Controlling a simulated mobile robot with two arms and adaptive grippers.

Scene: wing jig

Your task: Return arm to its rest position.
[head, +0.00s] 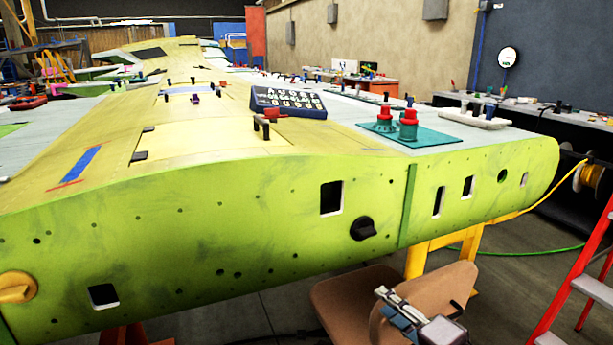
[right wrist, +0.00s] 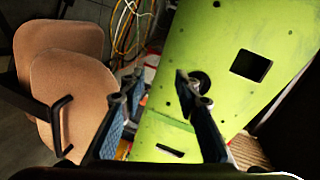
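My right gripper (head: 393,308) is low at the bottom right of the head view, in front of a brown chair and below the green end face of the wing. In the right wrist view its two blue-padded fingers stand apart with nothing between them, so the gripper (right wrist: 160,85) is open and empty. The wing's green end face (head: 270,225) fills the middle of the head view, and it also shows beyond the fingers in the right wrist view (right wrist: 225,30). No contact with the wing is visible. My left gripper is not in view.
The brown chair (head: 340,303) stands close by my right gripper. A yellow stand (head: 440,245) is under the wing. A red ladder (head: 575,275) is at the right. Red-topped pieces sit on a teal plate (head: 440,135) on the wing.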

